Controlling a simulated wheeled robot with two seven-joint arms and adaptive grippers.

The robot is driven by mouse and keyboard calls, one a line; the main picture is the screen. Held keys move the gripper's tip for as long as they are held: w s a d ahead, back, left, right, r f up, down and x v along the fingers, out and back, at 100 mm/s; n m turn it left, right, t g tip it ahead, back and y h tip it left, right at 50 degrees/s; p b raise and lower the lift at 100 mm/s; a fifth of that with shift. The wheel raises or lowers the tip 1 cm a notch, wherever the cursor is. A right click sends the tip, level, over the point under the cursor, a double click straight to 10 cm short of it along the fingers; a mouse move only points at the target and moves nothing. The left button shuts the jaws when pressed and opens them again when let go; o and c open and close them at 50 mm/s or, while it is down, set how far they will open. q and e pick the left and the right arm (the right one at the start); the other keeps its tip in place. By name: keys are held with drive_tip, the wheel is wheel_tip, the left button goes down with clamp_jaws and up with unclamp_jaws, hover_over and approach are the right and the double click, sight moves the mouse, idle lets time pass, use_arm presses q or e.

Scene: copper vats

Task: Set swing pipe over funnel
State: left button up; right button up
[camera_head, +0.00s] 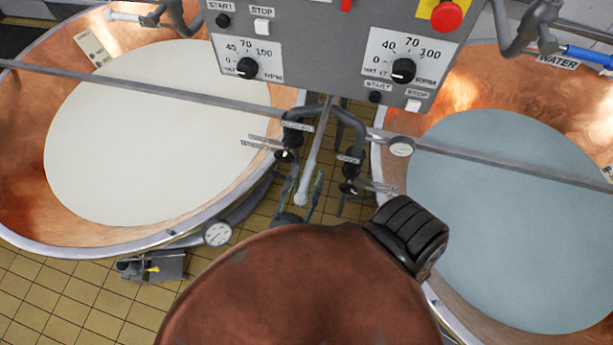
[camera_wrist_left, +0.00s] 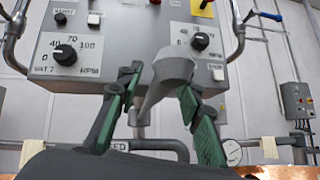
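The swing pipe (camera_head: 311,160) is a slim grey pipe hanging below the control panel, between the two vats. Its rounded lower end points down towards me. My left gripper (camera_head: 306,176) has green-padded fingers, one on each side of this lower end. The left wrist view shows the pipe end (camera_wrist_left: 172,72) between the spread fingers of the gripper (camera_wrist_left: 160,82). There is a gap at the left finger; the right finger is close to the pipe, and I cannot tell if it touches. I can make out no funnel in either view. My right gripper is not in view.
A copper vat with white liquid (camera_head: 150,135) stands at left, another with bluish liquid (camera_head: 510,215) at right. The control panel (camera_head: 330,45) hangs above. A metal bar (camera_head: 150,90) crosses the left vat. Curved valve pipes (camera_head: 357,140) flank the swing pipe.

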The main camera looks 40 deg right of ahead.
use_arm(q)
drive_tip(key=v, duration=1.2)
idle(0.5)
